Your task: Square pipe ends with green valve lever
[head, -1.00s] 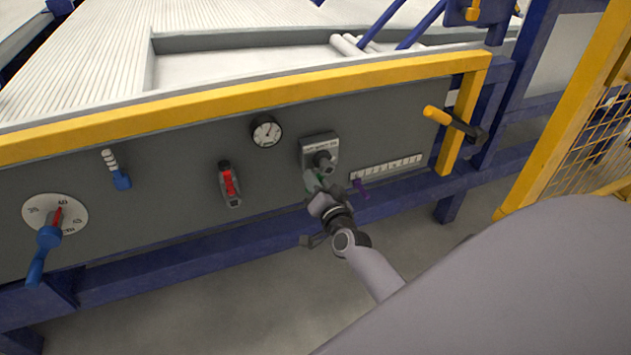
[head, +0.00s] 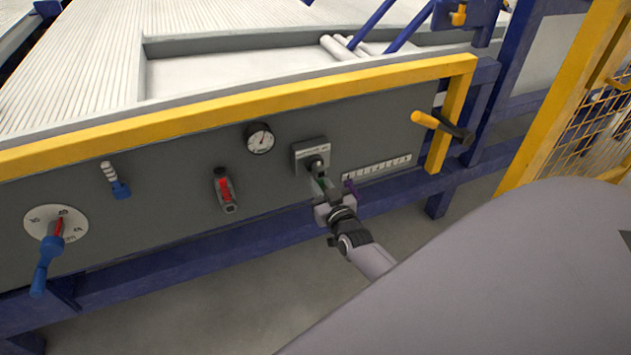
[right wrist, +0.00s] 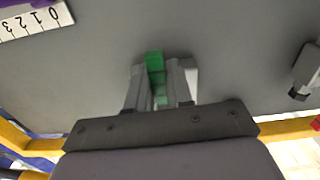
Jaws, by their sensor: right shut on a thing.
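The green valve lever (head: 320,184) hangs below the grey valve block (head: 311,155) on the front panel, pointing roughly downward. My right gripper (head: 323,191) reaches up to it from below right and covers part of it. In the right wrist view the green lever (right wrist: 154,62) stands between the two fingers of my right gripper (right wrist: 159,80), which are shut on it. White pipes (head: 340,47) lie at the right end of the bed, their far ends partly hidden by blue bars. My left gripper is not in view.
A purple pointer (head: 350,187) and a white scale (head: 377,167) sit close right of the gripper. A red switch (head: 225,189), a gauge (head: 260,138) and a blue-handled dial (head: 57,223) are to the left. A yellow-handled lever (head: 425,119) juts out at right.

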